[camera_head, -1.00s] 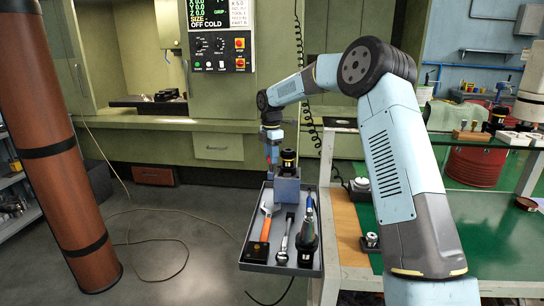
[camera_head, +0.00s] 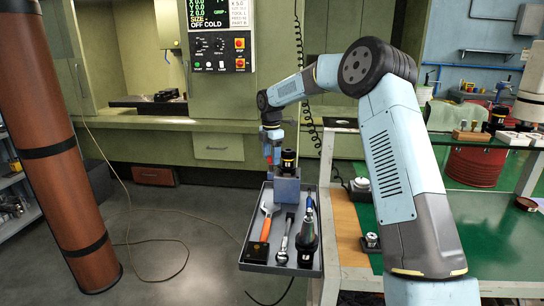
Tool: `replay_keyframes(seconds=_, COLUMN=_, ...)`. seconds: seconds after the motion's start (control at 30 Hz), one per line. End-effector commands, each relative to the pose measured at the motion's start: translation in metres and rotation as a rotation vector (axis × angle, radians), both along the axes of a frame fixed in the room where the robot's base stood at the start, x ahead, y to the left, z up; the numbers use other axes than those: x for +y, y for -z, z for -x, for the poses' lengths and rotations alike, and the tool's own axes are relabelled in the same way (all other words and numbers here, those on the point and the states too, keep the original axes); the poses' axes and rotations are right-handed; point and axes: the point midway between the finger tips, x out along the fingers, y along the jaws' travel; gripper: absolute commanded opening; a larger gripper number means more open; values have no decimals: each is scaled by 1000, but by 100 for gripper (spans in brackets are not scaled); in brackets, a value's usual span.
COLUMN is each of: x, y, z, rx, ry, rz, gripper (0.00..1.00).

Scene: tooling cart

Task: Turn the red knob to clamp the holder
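A grey-blue block (camera_head: 287,190) stands at the back of a grey tool tray (camera_head: 285,268). A black holder (camera_head: 288,162) with yellow markings stands upright in the block. My arm reaches over from the right, and its end comes down just left of the holder. My gripper (camera_head: 271,168) is small here, close to the left side of the block and holder. Its fingers are too small and hidden to tell whether they are open or touching anything. I cannot make out the red knob for certain; that side of the block is behind or beside my gripper.
An orange-handled wrench (camera_head: 265,226), a ratchet (camera_head: 284,238) and a dark power tool (camera_head: 307,236) lie in the tray's front. A green bench (camera_head: 480,240) is to the right. A green machine with a control panel (camera_head: 219,42) stands behind. Floor left of the tray is mostly clear.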

Motion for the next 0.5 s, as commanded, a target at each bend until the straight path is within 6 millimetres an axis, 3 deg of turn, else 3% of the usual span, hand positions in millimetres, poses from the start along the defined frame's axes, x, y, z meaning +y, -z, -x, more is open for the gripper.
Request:
replay_keyframes(seconds=0.27, x=0, y=-3, z=0, rx=0, ry=0, rz=0, gripper=57)
replay_keyframes(seconds=0.5, x=1, y=-35, z=0, rx=-2, ry=0, rz=-1, gripper=57)
